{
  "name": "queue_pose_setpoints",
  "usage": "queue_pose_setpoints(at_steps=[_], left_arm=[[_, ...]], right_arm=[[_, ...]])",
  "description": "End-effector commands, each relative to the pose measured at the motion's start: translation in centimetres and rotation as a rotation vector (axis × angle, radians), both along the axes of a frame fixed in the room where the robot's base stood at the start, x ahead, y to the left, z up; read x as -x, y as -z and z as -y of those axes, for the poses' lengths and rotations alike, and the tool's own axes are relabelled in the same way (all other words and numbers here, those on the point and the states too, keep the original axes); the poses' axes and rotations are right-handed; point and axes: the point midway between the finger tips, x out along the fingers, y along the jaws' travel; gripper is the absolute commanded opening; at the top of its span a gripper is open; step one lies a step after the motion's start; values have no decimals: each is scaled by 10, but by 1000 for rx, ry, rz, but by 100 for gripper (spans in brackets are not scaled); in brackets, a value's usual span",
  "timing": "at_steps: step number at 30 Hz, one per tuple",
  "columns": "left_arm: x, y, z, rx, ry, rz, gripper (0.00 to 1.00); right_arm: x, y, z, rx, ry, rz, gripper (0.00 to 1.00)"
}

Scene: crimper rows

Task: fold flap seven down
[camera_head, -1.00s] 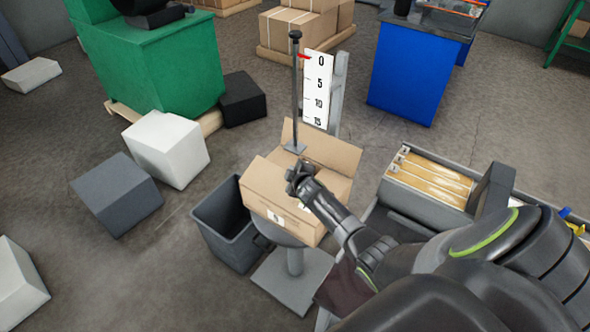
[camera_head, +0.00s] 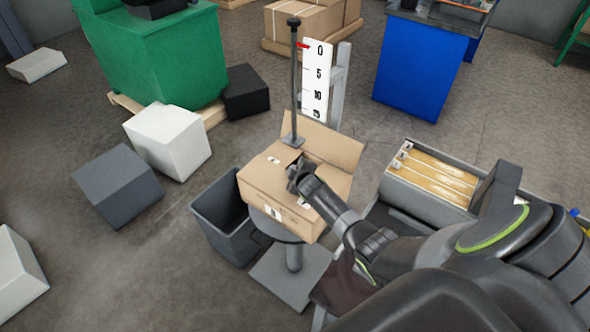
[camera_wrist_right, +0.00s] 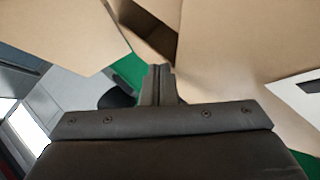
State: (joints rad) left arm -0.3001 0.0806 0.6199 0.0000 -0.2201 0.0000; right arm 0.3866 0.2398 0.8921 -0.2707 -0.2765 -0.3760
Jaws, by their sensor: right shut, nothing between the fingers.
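An open cardboard box (camera_head: 262,183) sits on a round grey pedestal. One flap (camera_head: 335,147) stands up along its back right side. A top panel on the left lies nearly flat and bears a small white mark (camera_head: 272,160); I cannot read a seven on any flap. My right gripper (camera_head: 294,174) is shut and empty, over the top of the box near its middle; contact cannot be told. In the right wrist view its closed fingers (camera_wrist_right: 159,82) point at a dark gap between cardboard panels (camera_wrist_right: 230,45). My left gripper is not in view.
A post with a dark rod (camera_head: 295,85) and a numbered scale board (camera_head: 316,75) stands behind the box. A grey bin (camera_head: 222,222) is at its left. A grey tray (camera_head: 432,178) with cardboard pieces lies at right. Pale and dark blocks stand on the floor at left.

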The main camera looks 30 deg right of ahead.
Motion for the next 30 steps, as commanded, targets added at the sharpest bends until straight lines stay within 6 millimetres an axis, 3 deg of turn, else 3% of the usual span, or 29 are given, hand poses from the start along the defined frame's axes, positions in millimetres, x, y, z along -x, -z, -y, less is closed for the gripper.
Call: queue_pose_setpoints(at_steps=[11, 30], left_arm=[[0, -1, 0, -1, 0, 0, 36], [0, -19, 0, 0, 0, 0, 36]], right_arm=[[0, -1, 0, 0, 0, 0, 0], [6, -19, -1, 1, 0, -2, 0]])
